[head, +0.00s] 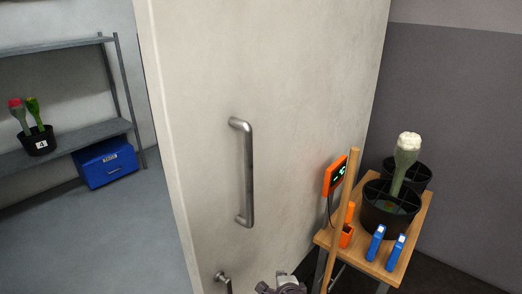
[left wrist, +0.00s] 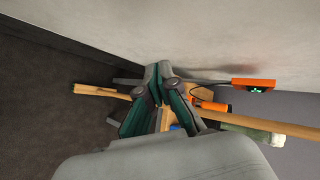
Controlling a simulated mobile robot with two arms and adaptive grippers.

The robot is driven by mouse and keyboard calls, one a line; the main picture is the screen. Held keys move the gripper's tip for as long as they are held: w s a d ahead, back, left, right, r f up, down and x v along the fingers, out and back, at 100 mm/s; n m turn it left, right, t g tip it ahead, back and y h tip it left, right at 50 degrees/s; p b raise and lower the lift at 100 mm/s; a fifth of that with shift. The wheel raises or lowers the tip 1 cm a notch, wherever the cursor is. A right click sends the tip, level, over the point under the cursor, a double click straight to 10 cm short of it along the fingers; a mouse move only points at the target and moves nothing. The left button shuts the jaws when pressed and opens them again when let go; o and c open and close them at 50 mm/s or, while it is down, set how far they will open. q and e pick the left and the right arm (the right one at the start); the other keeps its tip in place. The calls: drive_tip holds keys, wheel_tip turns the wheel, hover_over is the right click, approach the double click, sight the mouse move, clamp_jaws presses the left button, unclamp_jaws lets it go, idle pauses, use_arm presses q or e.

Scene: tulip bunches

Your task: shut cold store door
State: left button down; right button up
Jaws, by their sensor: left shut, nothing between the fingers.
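The cold store door (head: 270,80) is a large pale panel standing open across the middle of the head view. The cold room shows past its left edge. A vertical metal bar handle (head: 247,175) is on its face, with a smaller metal fitting (head: 223,279) lower down. My left gripper (left wrist: 160,80) is shut and empty in the left wrist view, its fingertips together near the pale door surface. I cannot tell whether it touches the door. In the head view only a grey part of it (head: 283,286) shows at the bottom edge, below the handle. My right gripper is out of view.
A wooden table (head: 416,236) at right holds black buckets (head: 388,216), a pale tulip bunch (head: 406,160) and two blue devices (head: 375,243). A wooden pole (head: 343,215) and an orange display (head: 335,176) stand close by the door. Shelving (head: 85,136) and a blue box (head: 107,163) are at left.

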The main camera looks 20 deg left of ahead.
use_arm(q)
wheel_tip(320, 180, up, 37)
drive_tip(key=s+d+n+t+y+p, duration=0.1)
drive_tip(key=n+t+y+p, duration=0.25)
drive_tip(key=y, duration=0.25)
drive_tip(key=r+p+x, duration=0.1)
drive_tip(key=p+x, duration=0.2)
drive_tip(key=x, duration=0.7)
drive_tip(key=shift+m+y, duration=0.25)
drive_tip(key=shift+y, duration=0.05)
drive_tip(key=s+a+p, duration=0.1)
drive_tip(key=s, duration=0.1)
drive_tip(key=s+a, duration=0.1)
drive_tip(key=s, duration=0.1)
drive_tip(key=shift+a+f+p, duration=0.1)
drive_tip(key=shift+p, duration=0.3)
drive_tip(key=shift+w, duration=0.1)
